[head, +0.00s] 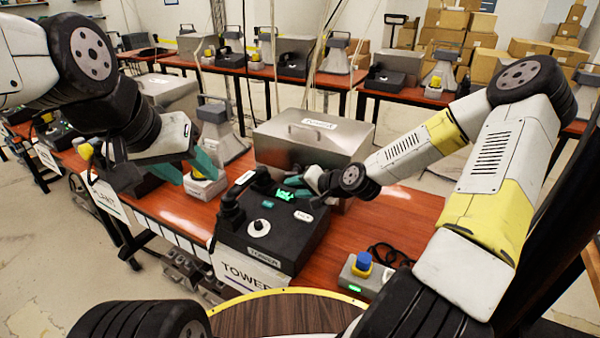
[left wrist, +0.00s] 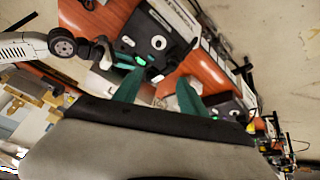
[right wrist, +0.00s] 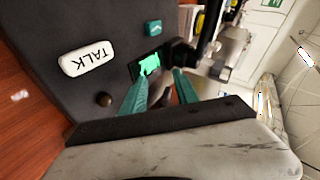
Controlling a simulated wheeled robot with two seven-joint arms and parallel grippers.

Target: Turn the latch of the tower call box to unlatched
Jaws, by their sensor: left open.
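The tower call box (head: 285,240) is a black box with a green screen (head: 283,195), a white round dial (head: 259,228) and a TALK label (head: 303,215). My right gripper (head: 308,183) is at its far right corner. In the right wrist view its two teal fingers (right wrist: 160,80) are apart beside the lit screen, with something dark between them; whether they grip it is unclear. I cannot make out the latch for certain. My left gripper (head: 190,165) is open and empty, above the table left of the call box. The call box also shows in the left wrist view (left wrist: 135,45).
A steel case (head: 310,140) stands behind the call box. A grey horn speaker (head: 218,140) stands behind my left gripper. A small box with a blue button (head: 363,265) sits at the front right, with a black cable beside it. Bare red tabletop shows right of the call box.

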